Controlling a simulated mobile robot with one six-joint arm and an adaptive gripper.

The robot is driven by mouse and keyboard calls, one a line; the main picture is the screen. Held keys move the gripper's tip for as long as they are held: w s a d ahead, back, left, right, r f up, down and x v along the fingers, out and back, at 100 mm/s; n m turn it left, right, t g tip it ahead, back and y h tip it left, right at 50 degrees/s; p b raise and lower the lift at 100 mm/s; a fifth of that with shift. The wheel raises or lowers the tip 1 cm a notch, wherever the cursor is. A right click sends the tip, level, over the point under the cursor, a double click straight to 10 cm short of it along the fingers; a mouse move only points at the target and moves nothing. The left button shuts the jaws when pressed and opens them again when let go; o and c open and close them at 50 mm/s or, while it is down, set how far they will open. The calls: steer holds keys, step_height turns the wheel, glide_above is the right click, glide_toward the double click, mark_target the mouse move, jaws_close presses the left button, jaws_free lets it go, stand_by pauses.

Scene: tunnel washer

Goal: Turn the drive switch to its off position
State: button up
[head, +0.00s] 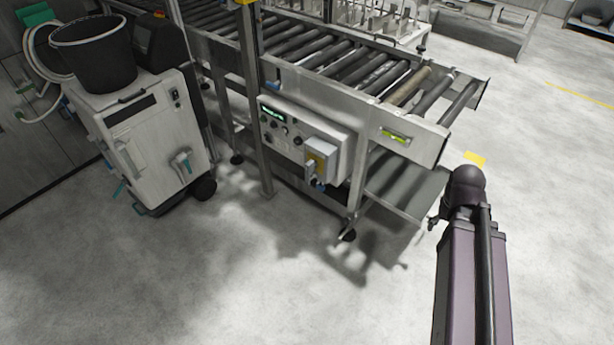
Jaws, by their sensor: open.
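A control panel (292,128) is fixed to the near side of the roller conveyor, at the middle of the head view. It has a small green-lit display and several small knobs and buttons. At its right end a grey box (322,155) with a yellow plate stands out from the panel. A small handle (311,171) shows at this box's lower left; this looks like the drive switch. Its labels are too small to read, and I cannot tell which position it is in. My arm rises at the lower right, apart from the panel. My gripper does not show.
The roller conveyor (393,133) stands on legs with a lower shelf (405,190). A white wheeled machine (150,125) carrying a black bucket (95,58) stands left of the panel. The grey floor (250,285) in front is clear. Racks stand at the back.

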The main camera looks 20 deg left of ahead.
steer(key=w+a+f+n+t+h+b, duration=0.35)
steer(key=w+a+f+n+b, duration=0.4)
steer(key=w+f+b, duration=0.4)
steer(key=n+t+h+b, duration=0.2)
steer(key=n+t+b, duration=1.2)
steer(key=n+b, duration=1.5)
glide_toward(306, 174)
steer(key=s+a+m+b, duration=0.1)
steer(key=s+m+b, duration=0.2)
steer(key=m+b, duration=0.2)
steer(key=shift+r+g, duration=0.25)
steer(key=shift+r, duration=0.05)
steer(key=x, duration=1.3)
steer(key=shift+w+d, duration=0.2)
steer(key=shift+w, duration=0.15)
jaws_close()
